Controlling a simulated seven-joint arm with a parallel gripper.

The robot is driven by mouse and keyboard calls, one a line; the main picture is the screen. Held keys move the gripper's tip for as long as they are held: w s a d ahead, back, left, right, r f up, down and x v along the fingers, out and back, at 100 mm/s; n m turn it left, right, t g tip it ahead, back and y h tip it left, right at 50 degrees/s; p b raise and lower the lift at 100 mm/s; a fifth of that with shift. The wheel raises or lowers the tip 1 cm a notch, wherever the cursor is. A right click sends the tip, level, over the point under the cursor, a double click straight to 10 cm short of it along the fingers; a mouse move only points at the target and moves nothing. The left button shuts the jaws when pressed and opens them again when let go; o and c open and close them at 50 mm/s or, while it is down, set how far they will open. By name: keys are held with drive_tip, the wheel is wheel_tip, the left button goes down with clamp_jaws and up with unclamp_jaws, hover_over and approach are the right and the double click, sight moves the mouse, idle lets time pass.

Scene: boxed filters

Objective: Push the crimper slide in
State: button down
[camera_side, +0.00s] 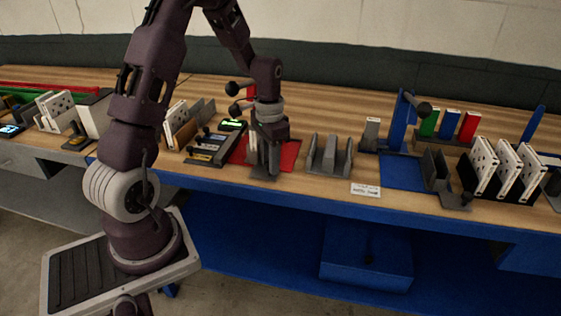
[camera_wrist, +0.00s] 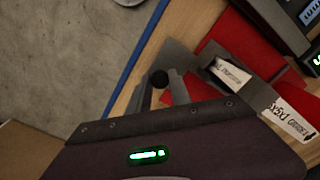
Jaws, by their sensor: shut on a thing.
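My gripper (camera_side: 266,168) is low over the front of the red crimper station (camera_side: 290,152), near the table's front edge. How far in the slide sits is hard to tell. My arm hides much of the station in the side view.
A grey slotted holder (camera_side: 328,158) stands right of the station, with a white label card (camera_side: 365,190) in front. A blue press (camera_side: 399,125) and racked white filters (camera_side: 503,165) are further right. A dark panel with labels (camera_side: 208,150) is at left.

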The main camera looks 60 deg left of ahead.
sight(257, 172)
drive_tip(key=shift+s+a, duration=1.35)
drive_tip(key=shift+a, duration=0.1)
drive_tip(key=c, duration=1.2)
unclamp_jaws()
drive_tip(key=shift+o, duration=0.2)
